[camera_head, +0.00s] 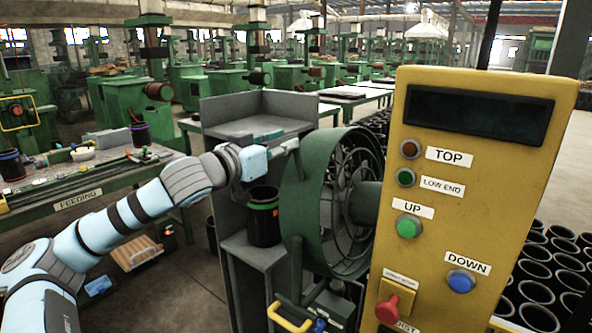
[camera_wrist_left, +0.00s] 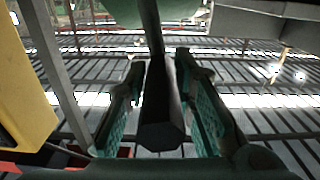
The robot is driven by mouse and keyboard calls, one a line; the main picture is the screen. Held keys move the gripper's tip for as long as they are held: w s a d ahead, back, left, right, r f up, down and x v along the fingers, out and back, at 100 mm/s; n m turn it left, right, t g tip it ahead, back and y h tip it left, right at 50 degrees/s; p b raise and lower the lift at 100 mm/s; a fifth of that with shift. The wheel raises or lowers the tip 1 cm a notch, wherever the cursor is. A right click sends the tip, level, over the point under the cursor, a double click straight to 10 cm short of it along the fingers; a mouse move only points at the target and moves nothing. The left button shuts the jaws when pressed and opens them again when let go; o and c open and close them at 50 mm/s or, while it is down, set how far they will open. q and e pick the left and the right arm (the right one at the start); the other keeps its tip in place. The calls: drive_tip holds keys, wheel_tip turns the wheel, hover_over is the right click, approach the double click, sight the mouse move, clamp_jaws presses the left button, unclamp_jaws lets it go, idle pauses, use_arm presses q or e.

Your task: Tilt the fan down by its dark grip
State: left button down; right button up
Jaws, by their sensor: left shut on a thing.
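The fan is a round green drum (camera_head: 312,195) with a wire guard and a dark hub. It stands upright in the middle of the head view, its open face turned right toward the yellow panel. My left arm reaches in from the left, and my left gripper (camera_head: 284,147) is at the fan's upper left edge. In the left wrist view the dark grip (camera_wrist_left: 161,125), a faceted bar, lies lengthwise between the two green-padded fingers, and my left gripper (camera_wrist_left: 162,100) is shut on it. In the head view the grip is hidden. My right gripper is not in view.
A yellow control panel (camera_head: 470,190) with buttons stands close on the right. A black container with coloured bands (camera_head: 264,222) sits on a grey stand below my left gripper. A green feeding table (camera_head: 85,190) is at left. Black sleeves (camera_head: 545,270) stand at lower right.

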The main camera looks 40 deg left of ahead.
use_arm(q)
drive_tip(key=a+n+b, duration=0.1)
drive_tip(key=a+f+n+b, duration=0.1)
drive_tip(key=a, duration=0.1)
drive_tip(key=a+f+b, duration=0.1)
drive_tip(key=shift+a+n, duration=0.25)
drive_tip(key=shift+n, duration=0.15)
drive_tip(key=c, duration=1.4)
unclamp_jaws()
drive_tip(key=shift+s, duration=0.1)
drive_tip(key=shift+o, duration=0.2)
drive_tip(key=shift+a, duration=0.3)
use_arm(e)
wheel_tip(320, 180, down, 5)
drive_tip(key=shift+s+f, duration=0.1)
use_arm(q)
wheel_tip(320, 180, up, 10)
drive_tip(key=shift+f, duration=0.1)
